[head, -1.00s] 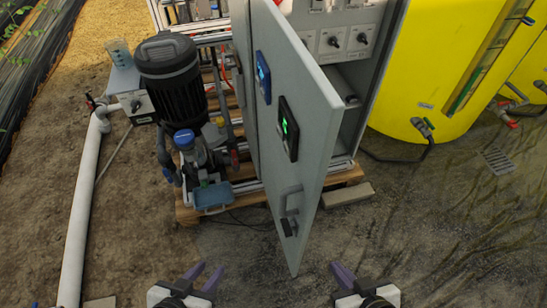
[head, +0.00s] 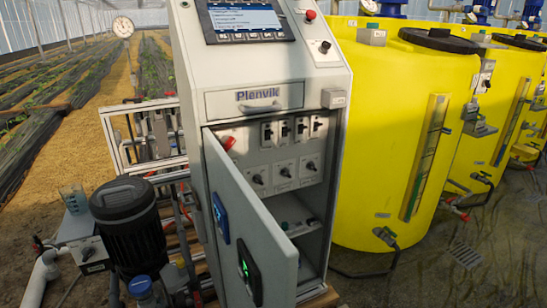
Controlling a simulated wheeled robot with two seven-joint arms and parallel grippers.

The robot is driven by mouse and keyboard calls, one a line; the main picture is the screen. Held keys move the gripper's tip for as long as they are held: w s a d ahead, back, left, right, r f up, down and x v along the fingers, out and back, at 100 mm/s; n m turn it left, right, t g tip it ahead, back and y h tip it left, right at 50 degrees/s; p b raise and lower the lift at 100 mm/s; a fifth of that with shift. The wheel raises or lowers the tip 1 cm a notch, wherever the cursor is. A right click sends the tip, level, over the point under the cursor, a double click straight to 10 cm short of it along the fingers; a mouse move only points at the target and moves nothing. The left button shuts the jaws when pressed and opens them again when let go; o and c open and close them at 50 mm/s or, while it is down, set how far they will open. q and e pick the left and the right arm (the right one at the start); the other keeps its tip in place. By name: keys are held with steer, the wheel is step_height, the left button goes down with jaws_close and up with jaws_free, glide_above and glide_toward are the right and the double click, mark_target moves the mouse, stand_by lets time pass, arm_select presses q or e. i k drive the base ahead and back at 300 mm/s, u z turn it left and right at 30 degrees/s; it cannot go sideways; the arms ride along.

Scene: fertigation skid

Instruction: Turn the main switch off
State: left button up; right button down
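A grey control cabinet (head: 192,95) marked "Plenvik" stands in the middle of the head view. Its lower door (head: 235,215) is swung open toward me. Inside, at the upper left of the panel (head: 250,148), a red rotary knob (head: 228,142) shows just above the door's top edge; it looks like the main switch. Its exact position is too small to read. Several black toggle switches and round selector knobs (head: 284,171) sit to its right. Neither of my grippers is in view.
A screen (head: 243,18), a red button (head: 310,14) and a black knob (head: 325,46) are on the sloped top. Yellow tanks (head: 375,130) stand close on the right.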

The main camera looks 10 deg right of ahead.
mark_target(227, 142)
steer(key=u, duration=0.05)
steer(key=k, duration=0.95)
steer(key=z, duration=1.05)
steer(key=i, duration=0.9)
steer(key=u, duration=2)
